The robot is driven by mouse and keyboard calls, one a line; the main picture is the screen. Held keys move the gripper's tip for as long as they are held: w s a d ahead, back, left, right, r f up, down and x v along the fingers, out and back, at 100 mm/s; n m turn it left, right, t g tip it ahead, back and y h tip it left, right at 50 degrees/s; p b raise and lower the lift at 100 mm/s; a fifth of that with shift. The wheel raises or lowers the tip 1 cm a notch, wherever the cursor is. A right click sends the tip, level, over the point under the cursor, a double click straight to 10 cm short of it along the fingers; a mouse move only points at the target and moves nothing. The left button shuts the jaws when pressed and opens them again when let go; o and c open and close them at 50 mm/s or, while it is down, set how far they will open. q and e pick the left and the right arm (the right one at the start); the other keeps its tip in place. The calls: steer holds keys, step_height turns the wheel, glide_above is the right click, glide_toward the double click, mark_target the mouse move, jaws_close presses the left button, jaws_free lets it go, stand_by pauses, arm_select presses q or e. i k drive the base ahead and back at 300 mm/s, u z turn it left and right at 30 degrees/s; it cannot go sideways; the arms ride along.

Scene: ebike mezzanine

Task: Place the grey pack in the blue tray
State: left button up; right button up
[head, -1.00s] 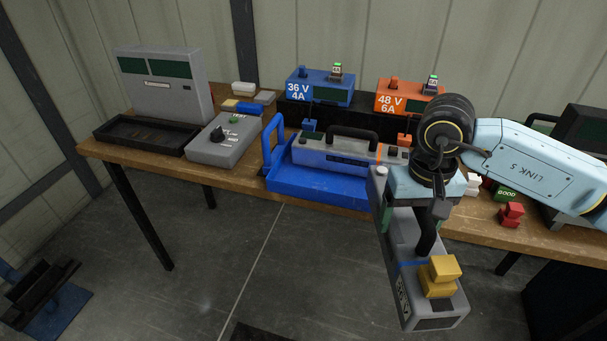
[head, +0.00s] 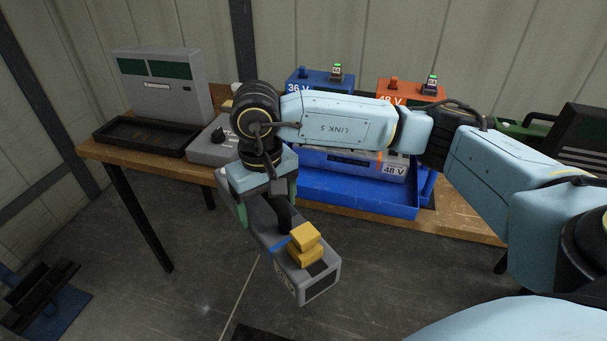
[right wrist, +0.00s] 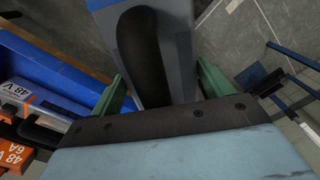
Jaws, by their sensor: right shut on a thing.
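My right gripper (head: 259,200) is shut on a grey pack (head: 265,226) with a dark handle, a blue band and a yellow connector block on its near end. The pack hangs in front of the table, left of the blue tray (head: 340,191), not over the tray's middle. In the right wrist view, the green fingers stand either side of the grey pack (right wrist: 180,45) and its dark handle. The blue tray holds another pack (head: 396,170) marked 48 V, partly hidden by my right arm. The left gripper is not in view.
A grey display unit (head: 163,85) and black tray (head: 146,135) stand at the table's left, beside a grey tester box (head: 207,148). A blue charger (head: 312,84) and an orange charger (head: 402,92) stand behind the blue tray. Open floor lies in front.

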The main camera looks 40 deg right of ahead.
mark_target(343, 187)
steer(key=u, duration=1.85)
steer(key=k, duration=1.95)
steer(key=z, duration=1.3)
steer(key=i, duration=1.35)
